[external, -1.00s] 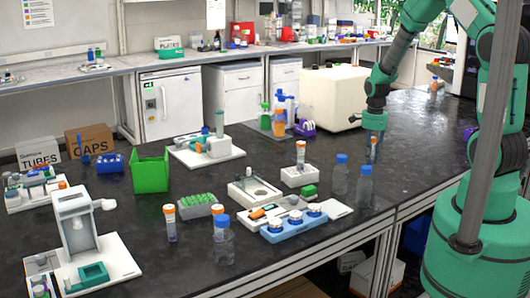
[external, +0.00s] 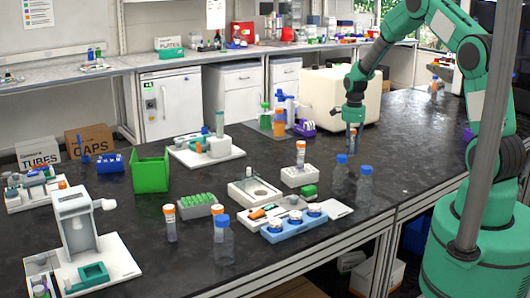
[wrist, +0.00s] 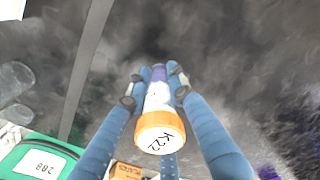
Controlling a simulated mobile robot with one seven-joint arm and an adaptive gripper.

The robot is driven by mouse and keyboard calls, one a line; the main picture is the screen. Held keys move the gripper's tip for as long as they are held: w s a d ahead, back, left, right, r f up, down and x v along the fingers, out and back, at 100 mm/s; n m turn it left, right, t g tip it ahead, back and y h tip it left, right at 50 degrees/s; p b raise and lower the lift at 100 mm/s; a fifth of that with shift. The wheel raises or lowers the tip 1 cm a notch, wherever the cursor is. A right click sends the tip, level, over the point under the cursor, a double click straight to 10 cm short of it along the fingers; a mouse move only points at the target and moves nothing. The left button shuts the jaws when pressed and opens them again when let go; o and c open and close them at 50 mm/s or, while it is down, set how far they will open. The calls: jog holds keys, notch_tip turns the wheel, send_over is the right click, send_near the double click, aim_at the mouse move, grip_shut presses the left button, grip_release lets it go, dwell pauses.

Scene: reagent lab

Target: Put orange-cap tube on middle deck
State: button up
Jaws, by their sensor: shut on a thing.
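My gripper (external: 353,132) is shut on an orange-cap tube, held above the dark bench. In the wrist view the tube's orange cap (wrist: 158,132) faces the camera with dark writing on it, and the blue fingers (wrist: 158,84) close around the body. In the external view the fingers partly hide the tube. Several white decks stand on the bench: one at the back (external: 232,153), one in the centre (external: 262,203), and one at front left (external: 122,262). I cannot tell for sure which is the middle deck.
Clear blue-capped bottles (external: 365,184) stand front of and near my gripper. A white block (external: 300,178) holds another orange-cap tube. A green bin (external: 151,172), a green tube rack (external: 197,205) and a blue tray (external: 292,229) lie leftward. The bench right of the bottles is clear.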

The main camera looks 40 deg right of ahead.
jog(key=shift+w, duration=0.2)
jog(key=shift+w+d, duration=0.1)
jog(key=shift+w, duration=0.3)
jog(key=shift+f+b, duration=0.5)
jog(key=shift+f, duration=1.3)
jog(key=shift+f, duration=0.1)
jog(key=o, duration=0.7)
jog(key=shift+o, duration=0.2)
notch_tip(320, 180, up, 12)
jog(key=shift+r+p, duration=0.1)
jog(key=shift+p, duration=0.9)
